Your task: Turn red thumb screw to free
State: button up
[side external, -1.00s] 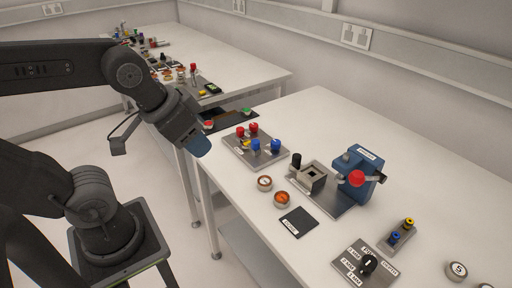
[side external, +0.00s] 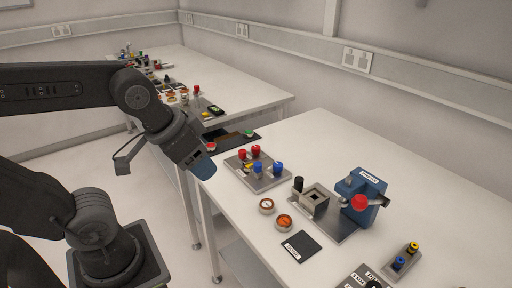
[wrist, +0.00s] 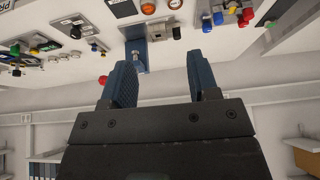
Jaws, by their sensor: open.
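Two red knobs stand upright on a grey plate (side external: 266,182), the left red knob (side external: 243,155) beside the right red knob (side external: 256,150). Two blue knobs (side external: 278,168) and a small yellow piece share this plate. I cannot tell from their shape which red knob is the thumb screw, or how far it is turned. They also show at the upper right of the wrist view as red knobs (wrist: 245,17). My gripper (side external: 205,170), with blue fingers, is open and empty, left of the plate and apart from it. Its open fingers (wrist: 162,75) show in the wrist view.
A blue device (side external: 366,188) with a red ball lever (side external: 359,202) stands right of the plate. A small block with yellow and blue knobs (side external: 405,256) is nearer. The table's right back is clear.

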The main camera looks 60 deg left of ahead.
jog(key=shift+o, duration=0.2)
jog(key=w+a+r+m, duration=0.1)
jog(key=w+a+r, duration=0.1)
jog(key=w, duration=0.3)
jog(key=w+a+r+m+g, duration=0.1)
jog(key=w+a+r, duration=0.1)
jog(key=w, duration=0.3)
jog(key=shift+w+g+y, duration=0.2)
jog(key=shift+g+y, duration=0.1)
jog(key=m+g, duration=0.4)
jog(key=m, duration=0.3)
send_over(255, 147)
notch_tip(255, 147, down, 13)
notch_tip(255, 147, down, 14)
jog(key=shift+r, duration=0.25)
jog(key=shift+w, duration=0.1)
jog(key=c, duration=0.9)
